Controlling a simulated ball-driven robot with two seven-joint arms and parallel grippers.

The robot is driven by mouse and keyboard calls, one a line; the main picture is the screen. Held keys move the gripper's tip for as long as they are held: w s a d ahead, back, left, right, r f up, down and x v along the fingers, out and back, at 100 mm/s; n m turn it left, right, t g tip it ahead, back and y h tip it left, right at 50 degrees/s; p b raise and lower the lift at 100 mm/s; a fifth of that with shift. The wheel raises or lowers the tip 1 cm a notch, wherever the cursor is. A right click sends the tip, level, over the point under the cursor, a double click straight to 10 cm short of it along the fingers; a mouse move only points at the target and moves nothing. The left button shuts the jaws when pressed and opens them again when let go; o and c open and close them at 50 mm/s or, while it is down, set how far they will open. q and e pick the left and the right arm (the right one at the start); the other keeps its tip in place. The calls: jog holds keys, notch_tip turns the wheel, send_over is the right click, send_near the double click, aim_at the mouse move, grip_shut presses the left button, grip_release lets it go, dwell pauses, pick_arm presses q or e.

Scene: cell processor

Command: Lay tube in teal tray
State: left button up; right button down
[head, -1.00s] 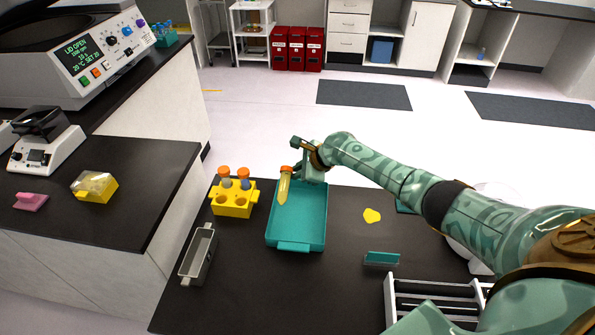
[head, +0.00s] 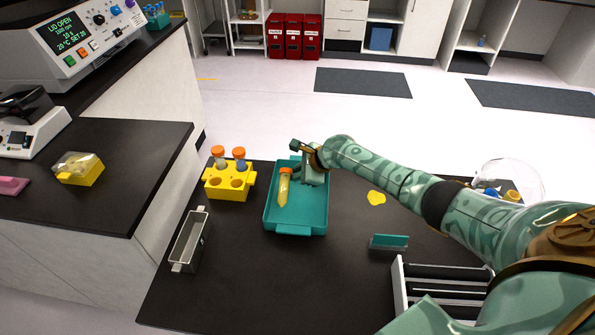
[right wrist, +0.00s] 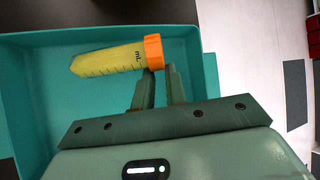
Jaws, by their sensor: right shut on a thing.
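The tube (head: 284,190) has an orange cap and yellow contents with scale marks. It is in the teal tray (head: 312,220), toward the tray's left side, with its cap toward the back. My right gripper (head: 297,176) is at the back of the tray, shut on the tube near its cap. In the right wrist view the tube (right wrist: 105,60) lies across the fingertips (right wrist: 154,75) over the tray floor (right wrist: 40,100). I cannot tell whether the tube touches the floor. My left gripper is not in view.
A yellow rack (head: 228,183) with two orange-capped tubes stands left of the tray. A grey narrow bin (head: 189,242) is at the front left. A yellow patch (head: 376,198) and a teal upright piece (head: 389,242) lie to the right.

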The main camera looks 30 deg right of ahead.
jog(key=c, duration=1.3)
grip_release()
jog(key=shift+c, duration=0.2)
jog(key=shift+r, duration=0.15)
jog(key=p+v, duration=0.8)
jog(key=v, duration=0.8)
jog(key=shift+s, duration=0.1)
